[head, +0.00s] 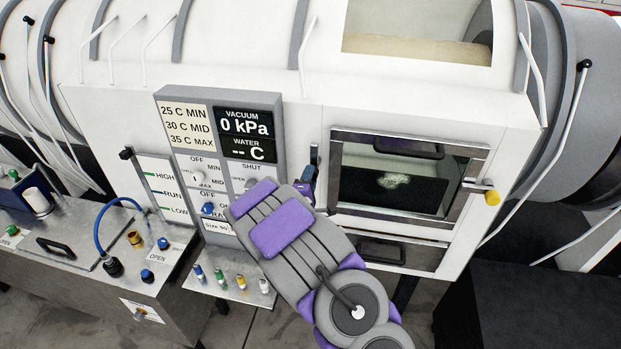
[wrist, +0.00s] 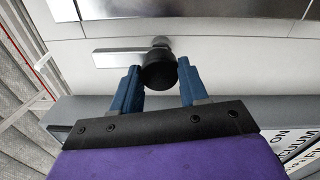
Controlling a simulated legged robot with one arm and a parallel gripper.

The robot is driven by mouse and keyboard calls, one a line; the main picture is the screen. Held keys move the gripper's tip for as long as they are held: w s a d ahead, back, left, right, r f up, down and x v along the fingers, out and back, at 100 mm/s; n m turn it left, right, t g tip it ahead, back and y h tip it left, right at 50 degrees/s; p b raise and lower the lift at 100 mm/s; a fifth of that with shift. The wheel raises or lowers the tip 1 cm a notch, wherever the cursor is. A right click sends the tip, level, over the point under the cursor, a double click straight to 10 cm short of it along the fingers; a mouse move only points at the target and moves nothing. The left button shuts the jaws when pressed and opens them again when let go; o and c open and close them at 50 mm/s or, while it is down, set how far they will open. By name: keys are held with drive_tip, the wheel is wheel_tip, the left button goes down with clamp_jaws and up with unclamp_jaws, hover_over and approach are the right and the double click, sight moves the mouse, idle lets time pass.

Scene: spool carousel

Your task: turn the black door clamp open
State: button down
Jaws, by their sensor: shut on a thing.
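The black door clamp has a round black knob (wrist: 158,70) and a flat silver bar (wrist: 112,56) reaching left in the wrist view. My gripper (wrist: 159,80) is shut on the knob, with one blue finger on each side of it. In the head view my gripper (head: 306,184) is at the left edge of the windowed door (head: 336,175). The clamp's bar (head: 314,155) stands roughly upright just above the fingers there, and the knob is hidden by my gripper.
A control panel (head: 275,105) with dials stands close left of my gripper. A metal bench (head: 75,285) with a blue hose is at lower left.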

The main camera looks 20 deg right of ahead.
drive_tip(key=shift+f, duration=0.2)
drive_tip(key=c, duration=1)
unclamp_jaws()
drive_tip(key=shift+c, duration=0.2)
drive_tip(key=o, duration=0.5)
drive_tip(key=shift+w+a, duration=0.15)
drive_tip(key=shift+w, duration=0.05)
drive_tip(key=shift+c, duration=0.2)
drive_tip(key=shift+s+r, duration=0.1)
drive_tip(key=shift+s, duration=0.05)
drive_tip(key=p+v, duration=0.3)
drive_tip(key=v, duration=1.4)
drive_tip(key=shift+a, duration=0.25)
drive_tip(key=shift+s, duration=0.1)
